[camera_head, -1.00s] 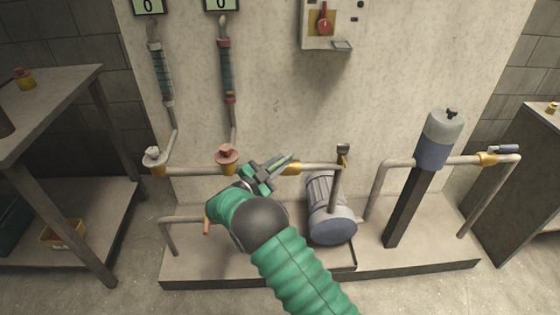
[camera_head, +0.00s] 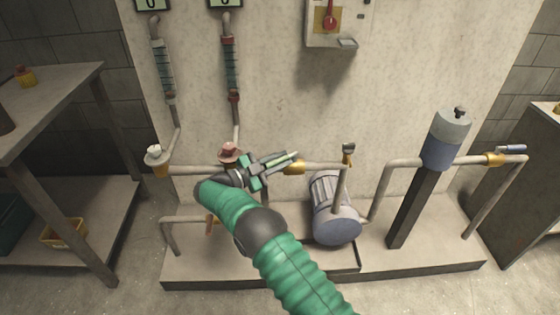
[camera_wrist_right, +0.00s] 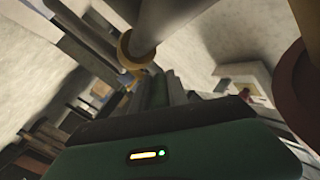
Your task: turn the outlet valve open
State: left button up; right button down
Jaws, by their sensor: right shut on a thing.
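A yellow valve body (camera_head: 294,168) sits on the horizontal pipe left of the pump. My right gripper (camera_head: 291,158) is at this valve, just above the pipe, shut on what appears to be its lever. The fingers mostly hide the lever. In the right wrist view, the fingers (camera_wrist_right: 163,88) point toward a yellow ring (camera_wrist_right: 137,46) around the pipe. Another yellow valve (camera_head: 494,159) with a blue-grey lever (camera_head: 510,148) is on the right pipe, away from my gripper. The frames do not label which valve is the outlet. My left gripper is not in view.
A red round valve (camera_head: 229,153) and a white one (camera_head: 154,155) are left of my gripper. The blue-grey pump (camera_head: 335,218) stands below right, with a small upright fitting (camera_head: 348,152) above it. A control box (camera_head: 335,27) hangs on the wall. A shelf table stands left.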

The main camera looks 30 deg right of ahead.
jog(key=c, duration=1.3)
grip_release()
jog(key=shift+d, duration=0.25)
jog(key=a+p, duration=0.2)
jog(key=a, duration=1.5)
jog(key=shift+s, duration=0.35)
